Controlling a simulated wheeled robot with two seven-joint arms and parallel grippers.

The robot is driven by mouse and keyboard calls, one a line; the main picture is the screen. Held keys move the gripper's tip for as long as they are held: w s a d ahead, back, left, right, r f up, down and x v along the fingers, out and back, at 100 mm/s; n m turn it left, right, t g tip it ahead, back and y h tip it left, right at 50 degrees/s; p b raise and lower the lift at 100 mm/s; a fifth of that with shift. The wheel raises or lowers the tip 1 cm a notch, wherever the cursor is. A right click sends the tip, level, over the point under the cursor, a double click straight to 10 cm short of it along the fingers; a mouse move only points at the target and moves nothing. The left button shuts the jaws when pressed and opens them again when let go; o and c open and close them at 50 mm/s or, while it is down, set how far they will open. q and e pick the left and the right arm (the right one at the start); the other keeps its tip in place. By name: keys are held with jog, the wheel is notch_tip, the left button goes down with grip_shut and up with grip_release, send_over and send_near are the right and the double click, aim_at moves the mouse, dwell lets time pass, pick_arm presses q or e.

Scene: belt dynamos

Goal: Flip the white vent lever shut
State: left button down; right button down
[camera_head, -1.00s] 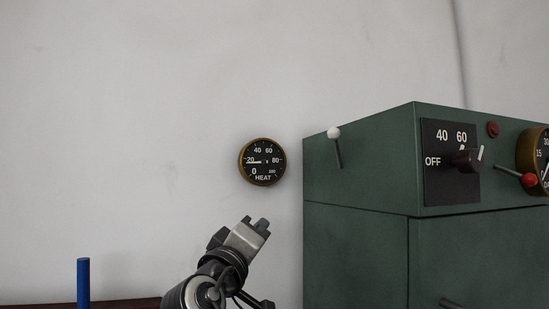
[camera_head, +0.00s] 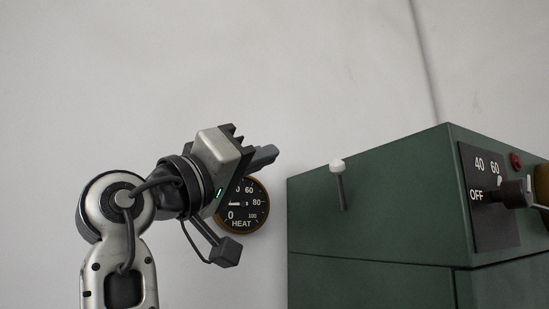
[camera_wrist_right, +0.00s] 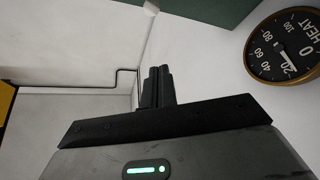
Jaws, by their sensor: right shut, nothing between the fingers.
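The white vent lever (camera_head: 337,166) has a white knob on a thin grey stem. It stands on the left face of the green cabinet (camera_head: 370,222), knob at the top, stem nearly upright. My right gripper (camera_head: 268,155) is left of the lever, in front of the wall gauge, apart from the lever. Its fingers are shut with nothing between them; they also show in the right wrist view (camera_wrist_right: 157,88). A white knob-like tip (camera_wrist_right: 151,7) shows at the top edge of the right wrist view, beyond the fingers. My left gripper is not in view.
The round HEAT gauge (camera_head: 243,206) on the wall is partly hidden by my right gripper. The cabinet's black dial plate (camera_head: 486,205) has a dark knob (camera_head: 512,194), with a red button (camera_head: 516,160) nearby. The wall above is clear.

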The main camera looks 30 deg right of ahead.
aim_at(340, 186)
jog(key=d+r+p, duration=0.1)
jog(key=d, duration=0.8)
jog(key=shift+s+d+p, duration=0.2)
jog(key=shift+d+p, duration=0.15)
jog(key=shift+d, duration=0.05)
